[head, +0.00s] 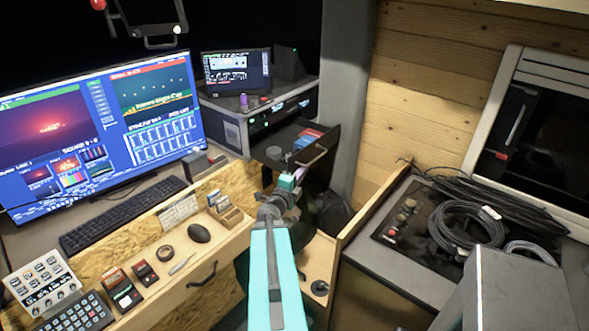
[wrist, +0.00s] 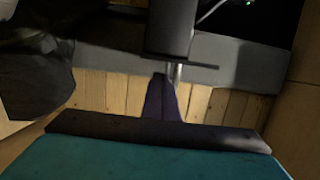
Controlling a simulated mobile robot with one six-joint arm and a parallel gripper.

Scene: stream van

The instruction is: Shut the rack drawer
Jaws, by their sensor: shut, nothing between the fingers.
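The rack drawer (head: 268,136) is a dark, shallow tray pulled out from the rack (head: 257,122) at the back, with its front toward the right. Its front handle (head: 313,158) is a thin bar. Small items, including a blue and red box and a round grey tin, lie inside. My gripper (head: 302,171) is shut and empty, just below and in front of the drawer's handle in the head view. In the wrist view my dark fingers (wrist: 165,82) end close to a thin metal bar and a dark block; I cannot tell whether they touch.
A desk with a monitor (head: 100,130), keyboard (head: 125,213) and mouse (head: 199,233) lies left. A wooden partition (head: 372,215) and a bench with coiled cables (head: 465,228) stand right. My arm reaches through the gap between them.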

